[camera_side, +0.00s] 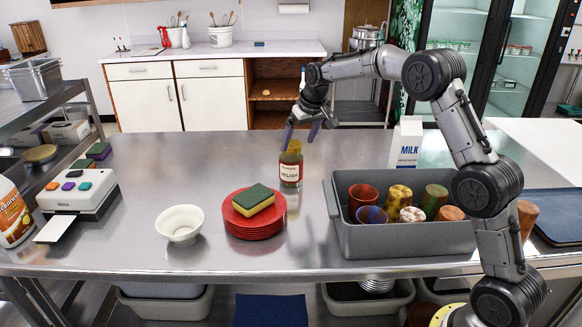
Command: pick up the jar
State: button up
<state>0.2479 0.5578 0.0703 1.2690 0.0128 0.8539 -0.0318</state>
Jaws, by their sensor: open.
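The jar (291,170) stands upright on the steel counter, a little right of the stack of red plates. It has a yellow lid, a pale label with red on it, and dark contents. My gripper (301,136) is open and points down at the top of the jar. Its fingers show at the left and right of the lid, near lid height. I cannot tell whether they touch it or how far in front or behind they are.
Red plates (254,227) bear a green-and-yellow sponge (253,200). A white bowl (182,224) is left of them. A grey bin (400,240) of colourful cups is at right, with a milk carton (406,143) behind. The counter (200,160) is clear left of the jar.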

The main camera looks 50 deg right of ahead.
aim_at(296, 148)
jog(key=x, duration=0.4)
jog(key=shift+w+f, duration=0.2)
jog(key=shift+w+x, duration=0.15)
jog(key=shift+x, duration=1.15)
jog(key=shift+w+x, duration=0.15)
jog(key=shift+x, duration=1.15)
jog(key=shift+d+r, duration=0.15)
jog(key=shift+c, duration=0.2)
grip_shut()
jog(key=shift+r, duration=0.2)
